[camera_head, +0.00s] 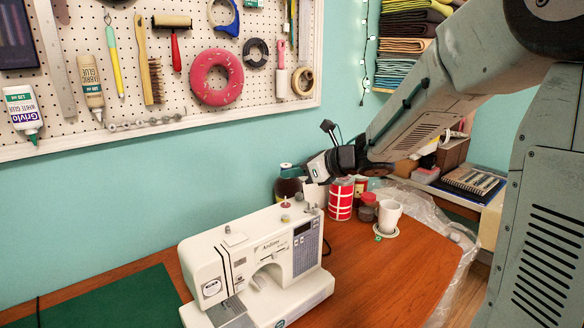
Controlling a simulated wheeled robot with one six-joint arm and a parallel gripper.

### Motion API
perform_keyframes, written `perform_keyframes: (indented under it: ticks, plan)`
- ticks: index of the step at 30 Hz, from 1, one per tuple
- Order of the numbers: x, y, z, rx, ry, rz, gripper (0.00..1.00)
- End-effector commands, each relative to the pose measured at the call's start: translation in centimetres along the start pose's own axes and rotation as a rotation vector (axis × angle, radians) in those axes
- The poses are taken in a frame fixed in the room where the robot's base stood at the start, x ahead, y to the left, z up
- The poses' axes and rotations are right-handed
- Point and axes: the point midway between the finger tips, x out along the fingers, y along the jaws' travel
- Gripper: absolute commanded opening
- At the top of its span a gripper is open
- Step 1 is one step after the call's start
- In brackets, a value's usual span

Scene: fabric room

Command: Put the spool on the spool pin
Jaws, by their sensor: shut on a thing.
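The white sewing machine (222,259) stands on the wooden table. A short upright pin with a pinkish base, apparently the spool pin (285,203), is on its top. My gripper (301,171) reaches in from the right, above and behind the machine's top right end. It is shut, with its tips toward the left. A small teal-and-dark thing (286,167) at its tips looks like the spool, above the pin in the picture. It overlaps a dark brown jar behind, so its outline and the exact grip are hard to tell.
A red-and-white can (341,200), small dark jars (367,207) and a white mug (389,216) stand right of the machine. A green mat (110,303) lies at left. A pegboard (150,118) with tools hangs behind. The table's front right is clear.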

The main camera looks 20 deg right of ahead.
Motion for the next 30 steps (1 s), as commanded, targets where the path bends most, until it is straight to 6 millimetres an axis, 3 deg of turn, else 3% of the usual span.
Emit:
perform_keyframes:
  ticks: [18, 30]
  plan:
    - [2.0, 0.2, -4.3, 0.000, 0.001, 0.005, 0.03]
    - [2.0, 0.2, -4.7, 0.000, 0.000, 0.002, 0.03]
